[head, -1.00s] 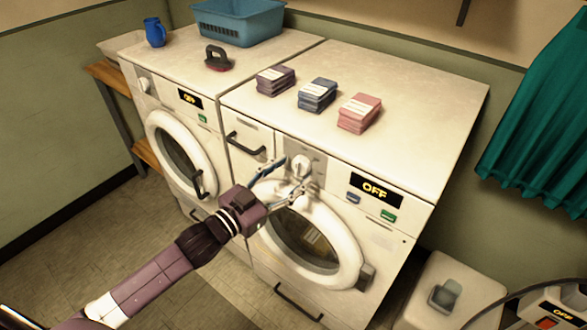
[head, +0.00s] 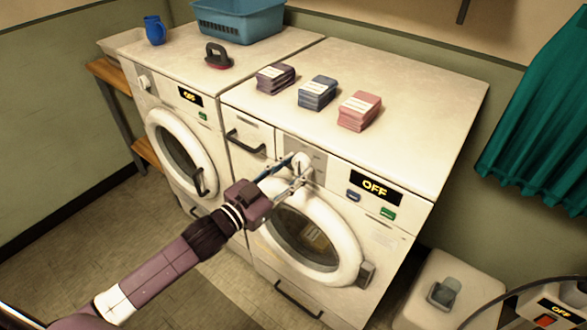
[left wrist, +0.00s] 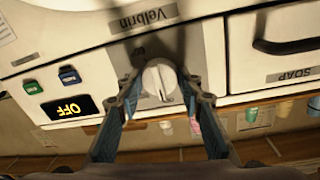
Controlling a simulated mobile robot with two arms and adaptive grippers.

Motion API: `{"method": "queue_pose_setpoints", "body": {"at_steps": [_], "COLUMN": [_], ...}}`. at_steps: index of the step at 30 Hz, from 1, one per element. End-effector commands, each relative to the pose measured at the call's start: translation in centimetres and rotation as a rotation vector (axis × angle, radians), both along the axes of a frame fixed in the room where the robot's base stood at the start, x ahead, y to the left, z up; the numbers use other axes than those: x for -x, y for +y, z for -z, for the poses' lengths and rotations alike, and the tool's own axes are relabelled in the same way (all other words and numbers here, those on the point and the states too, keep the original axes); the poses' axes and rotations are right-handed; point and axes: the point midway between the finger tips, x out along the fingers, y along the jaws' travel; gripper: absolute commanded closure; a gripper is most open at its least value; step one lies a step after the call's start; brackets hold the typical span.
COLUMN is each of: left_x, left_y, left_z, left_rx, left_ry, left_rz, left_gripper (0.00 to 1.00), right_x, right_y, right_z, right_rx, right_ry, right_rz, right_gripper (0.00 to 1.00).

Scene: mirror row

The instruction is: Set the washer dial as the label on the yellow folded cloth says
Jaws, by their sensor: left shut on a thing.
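The right washer's dial (head: 302,160) is a round white knob on a grey plate. It also shows in the left wrist view (left wrist: 159,79), where its ridge runs nearly upright. My left gripper (head: 297,171) has its two fingers on either side of the dial, shut on it. The washer's display (head: 375,187) reads OFF. Folded cloths with white labels lie on the washer top: purple (head: 276,78), blue (head: 317,93) and pink (head: 359,110). None of them looks yellow. The label writing is too small to read. My right gripper is out of view.
A second washer (head: 170,110) stands at left, its display also OFF. On it are a blue basket (head: 238,22), a brush (head: 218,57) and a blue jug (head: 154,31). A teal curtain (head: 540,125) hangs right.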

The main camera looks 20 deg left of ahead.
Motion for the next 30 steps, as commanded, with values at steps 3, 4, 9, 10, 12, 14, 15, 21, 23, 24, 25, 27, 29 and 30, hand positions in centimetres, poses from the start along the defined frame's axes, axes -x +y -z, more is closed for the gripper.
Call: {"method": "queue_pose_setpoints", "body": {"at_steps": [3,4,9,10,12,14,15,21,23,24,25,27,29,30], "left_x": [0.0,0.0,0.0,0.0,0.0,0.0,0.0,0.0,0.0,0.0,0.0,0.0,0.0,0.0], "left_y": [0.0,0.0,0.0,0.0,0.0,0.0,0.0,0.0,0.0,0.0,0.0,0.0,0.0,0.0], "left_z": [-0.1,-0.1,-0.2,-0.2,-0.3,-0.3,-0.3,-0.4,-0.4,-0.4,-0.4,-0.4,-0.4,-0.4], "left_rx": [-0.017,-0.024,-0.098,-0.115,-0.164,-0.211,-0.245,-0.422,-0.475,-0.513,-0.538,-0.601,-0.656,-0.690], "left_ry": [-0.006,-0.008,-0.035,-0.041,-0.059,-0.075,-0.087,-0.152,-0.171,-0.185,-0.195,-0.217,-0.238,-0.249], "left_rz": [0.000,-0.001,0.000,0.000,0.000,0.000,0.000,0.000,-0.001,0.000,-0.001,-0.001,-0.001,0.000], "left_gripper": [0.90,0.90,0.90,0.90,0.90,0.90,0.90,0.90,0.90,0.90,0.90,0.90,0.90,0.90], "right_x": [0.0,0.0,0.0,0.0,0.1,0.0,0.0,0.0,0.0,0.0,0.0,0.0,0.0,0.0], "right_y": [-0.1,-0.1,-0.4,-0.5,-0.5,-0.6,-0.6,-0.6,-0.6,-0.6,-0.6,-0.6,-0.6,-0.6], "right_z": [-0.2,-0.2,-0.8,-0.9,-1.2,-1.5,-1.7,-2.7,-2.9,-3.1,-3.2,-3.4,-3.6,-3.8], "right_rx": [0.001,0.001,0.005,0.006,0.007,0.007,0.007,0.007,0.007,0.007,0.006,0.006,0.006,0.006], "right_ry": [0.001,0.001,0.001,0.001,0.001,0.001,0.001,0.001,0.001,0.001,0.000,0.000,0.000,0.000], "right_rz": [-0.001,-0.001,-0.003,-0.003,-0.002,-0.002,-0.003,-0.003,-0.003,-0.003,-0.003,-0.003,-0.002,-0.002], "right_gripper": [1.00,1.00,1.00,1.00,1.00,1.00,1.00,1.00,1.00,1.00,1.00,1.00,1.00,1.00]}}
